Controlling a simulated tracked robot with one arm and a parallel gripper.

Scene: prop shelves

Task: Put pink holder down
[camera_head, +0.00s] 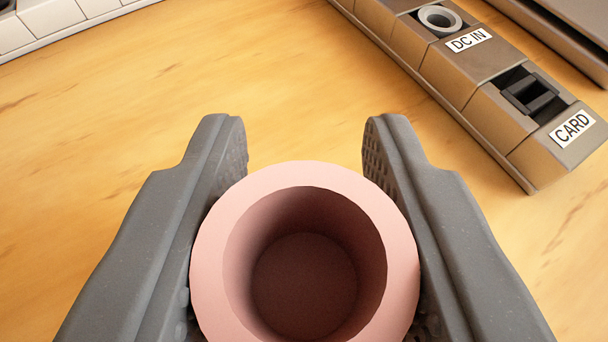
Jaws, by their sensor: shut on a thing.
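The pink holder (208,262) is a round, thick-walled cup with an open top, seen from above at the bottom middle of the view. It looks empty inside. My gripper (305,135) has one dark grey finger on each side of it and is shut on the holder. The fingertips reach past the holder's far side. The holder's underside is hidden, so I cannot tell whether it touches the wooden surface (290,60).
A brown-grey block row (455,75) at the upper right bears a "DC IN" label (468,40) and a "CARD" label (572,127). A white tiled edge (55,20) lies at the upper left. The wood between them is clear.

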